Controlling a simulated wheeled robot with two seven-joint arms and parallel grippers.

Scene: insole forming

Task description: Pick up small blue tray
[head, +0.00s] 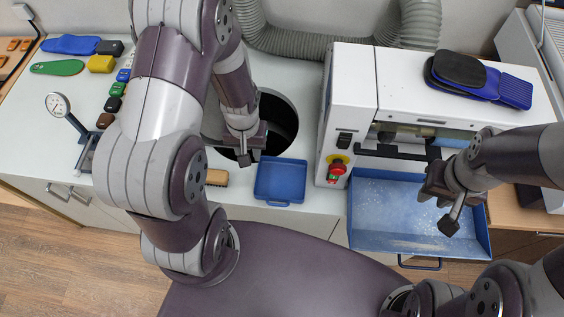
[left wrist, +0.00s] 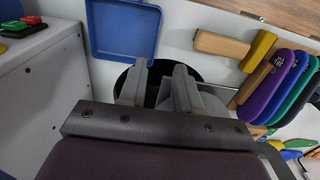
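The small blue tray (head: 280,181) lies flat on the white counter, left of the white machine, and looks empty. In the left wrist view the tray (left wrist: 124,30) is at the top, beyond my fingertips. My left gripper (head: 245,155) is above the counter by the round dark hole, just left of and behind the tray, apart from it. In the left wrist view its two fingers (left wrist: 159,72) stand a little apart with nothing between them. My right gripper (head: 450,218) hangs over the large blue bin of the machine; its finger opening is not clear.
The white machine (head: 345,110) with a red button (head: 337,168) stands right of the tray. Its large blue bin (head: 372,240) projects forward. A round dark hole (head: 280,120) opens behind the tray. A wooden-handled brush (head: 217,177) lies left of it. A dial gauge (head: 58,105) stands far left.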

